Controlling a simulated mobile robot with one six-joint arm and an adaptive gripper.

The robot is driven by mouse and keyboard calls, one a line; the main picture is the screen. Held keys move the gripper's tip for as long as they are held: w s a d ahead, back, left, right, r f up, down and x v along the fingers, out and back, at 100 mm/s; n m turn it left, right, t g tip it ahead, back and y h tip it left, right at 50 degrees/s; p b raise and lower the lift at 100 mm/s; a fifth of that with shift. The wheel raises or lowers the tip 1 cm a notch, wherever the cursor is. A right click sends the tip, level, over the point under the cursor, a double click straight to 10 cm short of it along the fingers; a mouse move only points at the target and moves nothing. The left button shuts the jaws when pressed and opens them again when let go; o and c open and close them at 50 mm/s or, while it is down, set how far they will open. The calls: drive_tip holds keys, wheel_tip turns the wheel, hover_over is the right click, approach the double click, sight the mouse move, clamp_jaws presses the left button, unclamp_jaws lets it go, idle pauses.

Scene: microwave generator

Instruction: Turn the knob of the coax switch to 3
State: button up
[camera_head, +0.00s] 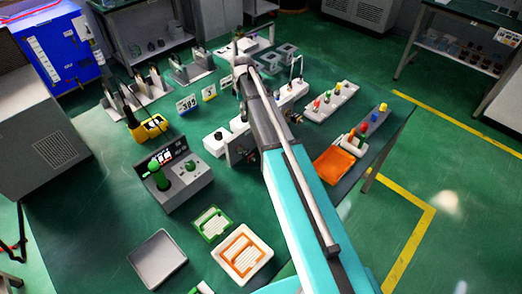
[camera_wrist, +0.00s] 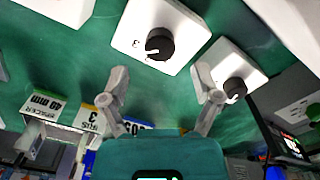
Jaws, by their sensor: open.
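In the wrist view, a white box with a round black knob (camera_wrist: 160,44) lies ahead of my gripper. A "3" is printed to the left of this knob, and the knob's white mark points roughly left, just below the numeral. A second white box with a black knob (camera_wrist: 235,88) is to the right, near my right fingertip. I cannot tell from the labels which box is the coax switch. My gripper (camera_wrist: 162,82) is open and empty, its fingertips apart from the first knob. In the head view, my gripper (camera_head: 240,66) is over the far part of the bench.
Small label signs (camera_wrist: 45,104) stand at the lower left in the wrist view. In the head view, a grey control box with green knobs (camera_head: 173,178), a grey tray (camera_head: 158,262) and an orange-framed tray (camera_head: 263,277) stand on the green bench. A row of coloured-knob blocks (camera_head: 332,101) is right of my arm.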

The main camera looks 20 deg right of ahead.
sight(245, 116)
drive_tip(key=shift+r+p, duration=4.55)
drive_tip(key=shift+r, duration=0.35)
drive_tip(key=s+f+m+b, duration=0.4)
drive_tip(key=s+m, duration=0.2)
drive_tip(key=s, duration=0.7)
drive_tip(key=s+f+m+b, duration=0.4)
drive_tip(key=s+m, duration=0.3)
drive_tip(key=s, duration=0.6)
drive_tip(key=shift+s+a+f+b, duration=0.2)
drive_tip(key=shift+a+f+b, duration=0.1)
drive_tip(key=shift+a, duration=0.15)
